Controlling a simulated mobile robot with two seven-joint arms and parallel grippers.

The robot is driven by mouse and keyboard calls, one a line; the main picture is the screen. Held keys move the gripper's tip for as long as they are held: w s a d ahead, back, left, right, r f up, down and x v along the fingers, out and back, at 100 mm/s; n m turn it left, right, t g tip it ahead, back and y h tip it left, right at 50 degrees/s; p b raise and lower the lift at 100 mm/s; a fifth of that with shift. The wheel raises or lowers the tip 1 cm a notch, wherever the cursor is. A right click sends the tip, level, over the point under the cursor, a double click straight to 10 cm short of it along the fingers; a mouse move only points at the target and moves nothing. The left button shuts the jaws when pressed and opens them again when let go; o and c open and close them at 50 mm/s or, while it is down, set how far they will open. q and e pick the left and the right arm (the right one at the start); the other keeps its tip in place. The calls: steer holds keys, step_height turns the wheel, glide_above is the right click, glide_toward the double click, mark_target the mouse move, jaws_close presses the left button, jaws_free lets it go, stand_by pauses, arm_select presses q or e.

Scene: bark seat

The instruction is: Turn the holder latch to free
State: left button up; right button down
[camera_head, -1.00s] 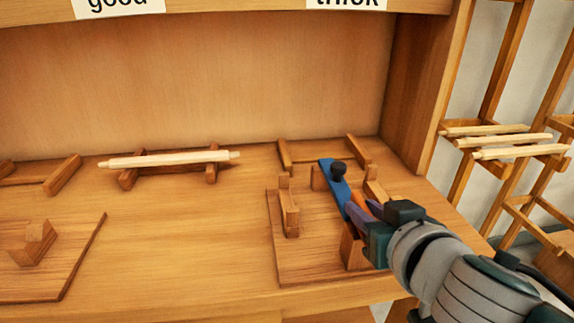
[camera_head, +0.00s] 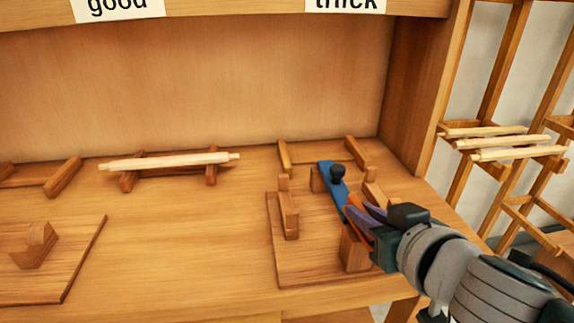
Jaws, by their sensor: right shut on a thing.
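The holder (camera_head: 282,262) is a wooden board with upright wooden blocks, at the right of the bench. Its latch (camera_head: 330,184) is a flat blue bar with a black knob (camera_head: 338,172) near its far end. The bar slants from the far left toward the near right, over the holder's blocks. My right gripper (camera_head: 352,213) comes in from the right with its orange and purple fingers at the near end of the blue bar. It is shut on the latch; the exact contact is partly hidden by the fingers. My left gripper is out of view.
A pale turned spindle (camera_head: 170,160) lies on a wooden rack under the "good" sign (camera_head: 118,8). An empty rack (camera_head: 320,156) stands behind the holder. Another board with a block (camera_head: 38,240) is at the left. Several pale rods (camera_head: 505,143) lie on the frame at right.

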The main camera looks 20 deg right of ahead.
steer(key=shift+d+r+n+y+p, duration=0.2)
steer(key=shift+n+y+p, duration=0.25)
steer(key=shift+n+y, duration=0.4)
steer(key=shift+n+y+p, duration=0.3)
steer(key=shift+n+y, duration=0.55)
steer(key=shift+y, duration=0.2)
steer(key=shift+f+n+g+y, duration=0.15)
steer(key=shift+n+g+y, duration=0.15)
steer(key=shift+n+y, duration=0.75)
steer(key=shift+w+f+n+g+y+b, duration=0.15)
steer(key=shift+n+g+y+b, duration=0.25)
steer(key=shift+n+y+b, duration=0.45)
steer(key=n+g+y+b, duration=0.3)
steer(key=n+g+b, duration=0.1)
steer(key=b, duration=0.3)
steer(key=n+g+y+b, duration=0.4)
steer(key=n+b, duration=0.1)
steer(key=b, duration=0.3)
steer(key=shift+a+f, duration=0.15)
steer(key=shift+f, duration=0.05)
steer(key=shift+r+n+g+b, duration=0.2)
steer(key=shift+n+g+b, duration=0.25)
steer(key=shift+b, duration=0.3)
steer(key=shift+s, duration=0.2)
steer(key=shift+r, duration=0.1)
